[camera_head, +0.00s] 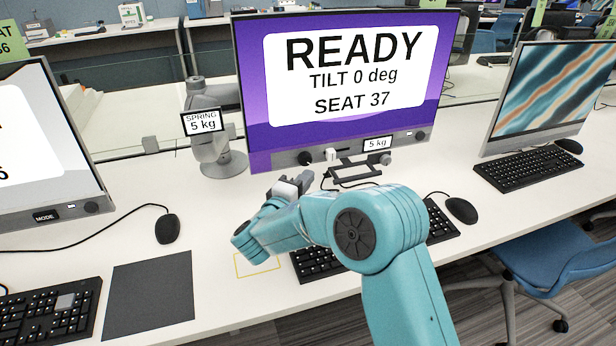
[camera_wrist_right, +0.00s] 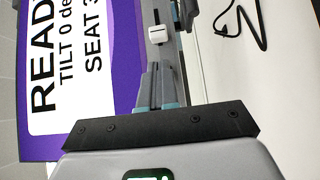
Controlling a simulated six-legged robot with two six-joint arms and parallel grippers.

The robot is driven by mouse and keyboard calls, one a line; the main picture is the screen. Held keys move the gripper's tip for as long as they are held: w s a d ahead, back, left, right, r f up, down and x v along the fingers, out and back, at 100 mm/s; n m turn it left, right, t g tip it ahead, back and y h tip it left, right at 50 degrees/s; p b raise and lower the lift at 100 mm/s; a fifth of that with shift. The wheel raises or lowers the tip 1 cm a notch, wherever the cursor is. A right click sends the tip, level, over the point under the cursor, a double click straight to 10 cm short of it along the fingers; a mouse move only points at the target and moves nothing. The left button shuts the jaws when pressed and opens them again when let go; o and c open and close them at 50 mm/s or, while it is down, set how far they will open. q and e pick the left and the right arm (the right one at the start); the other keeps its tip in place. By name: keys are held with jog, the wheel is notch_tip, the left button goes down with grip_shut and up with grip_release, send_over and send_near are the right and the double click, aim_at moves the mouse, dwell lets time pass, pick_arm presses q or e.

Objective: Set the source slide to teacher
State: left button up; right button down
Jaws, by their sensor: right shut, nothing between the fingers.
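The monitor (camera_head: 350,126) in the middle reads READY, TILT 0 deg, SEAT 37. A small white slider knob (camera_head: 331,155) sits on its lower bezel, and it also shows in the wrist view (camera_wrist_right: 157,34). I take it for the source slide; no teacher label is readable. My right gripper (camera_head: 305,178) is in front of and below the bezel, left of the knob. In the wrist view its fingers (camera_wrist_right: 160,82) are together and empty, pointing toward the knob, with a visible gap before it. My left gripper is in neither view.
A SPRING 5 kg sign (camera_head: 202,121) stands left of the monitor. A keyboard (camera_head: 318,264) lies under my arm. A mouse (camera_head: 461,210) lies to the right.

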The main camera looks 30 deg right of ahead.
aim_at(327, 155)
jog(key=x, duration=0.7)
jog(key=shift+w+d, duration=0.1)
jog(key=shift+d, duration=0.25)
jog(key=shift+d+r, duration=0.1)
jog(key=shift+d, duration=0.1)
jog(key=d+p, duration=0.1)
jog(key=d, duration=0.1)
jog(key=s+d+p, duration=0.1)
jog(key=d+p, duration=0.1)
jog(key=shift+r, duration=0.15)
jog(key=shift+s+d, duration=0.1)
jog(key=shift+d, duration=0.2)
jog(key=shift+s+f, duration=0.2)
jog(key=shift+f, duration=0.05)
